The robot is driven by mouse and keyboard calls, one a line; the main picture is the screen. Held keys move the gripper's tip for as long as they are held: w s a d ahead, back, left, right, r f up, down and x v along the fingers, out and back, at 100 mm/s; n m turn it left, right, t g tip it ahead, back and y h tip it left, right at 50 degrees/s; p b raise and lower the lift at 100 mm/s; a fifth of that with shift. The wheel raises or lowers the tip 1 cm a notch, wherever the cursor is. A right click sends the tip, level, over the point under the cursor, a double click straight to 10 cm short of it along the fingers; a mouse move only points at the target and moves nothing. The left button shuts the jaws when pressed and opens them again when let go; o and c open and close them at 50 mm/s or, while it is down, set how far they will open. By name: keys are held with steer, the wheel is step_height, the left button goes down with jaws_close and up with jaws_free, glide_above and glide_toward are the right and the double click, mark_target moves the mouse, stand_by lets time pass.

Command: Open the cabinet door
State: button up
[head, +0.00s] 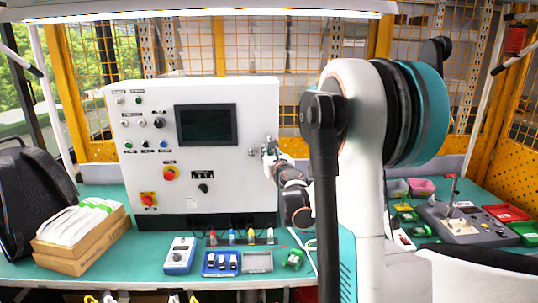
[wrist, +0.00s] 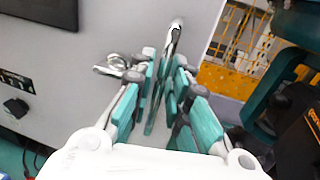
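The grey-white control cabinet (head: 240,110) stands on the bench with its door (head: 155,100) facing me; the door looks closed. A chrome handle (wrist: 175,35) runs down the door's right side in the wrist view. My gripper (head: 270,158) is at the cabinet's right edge in the head view. In the wrist view its teal-padded fingers (wrist: 165,75) lie on both sides of the handle, close to it. I cannot tell whether the pads touch it.
The door carries a dark screen (head: 206,125), knobs and a red emergency button (head: 169,173). A blue meter (head: 180,255) and small trays (head: 220,263) stand in front of the cabinet. A cardboard box (head: 80,240) and black backpack (head: 35,195) are at left.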

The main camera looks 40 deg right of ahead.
jaws_close()
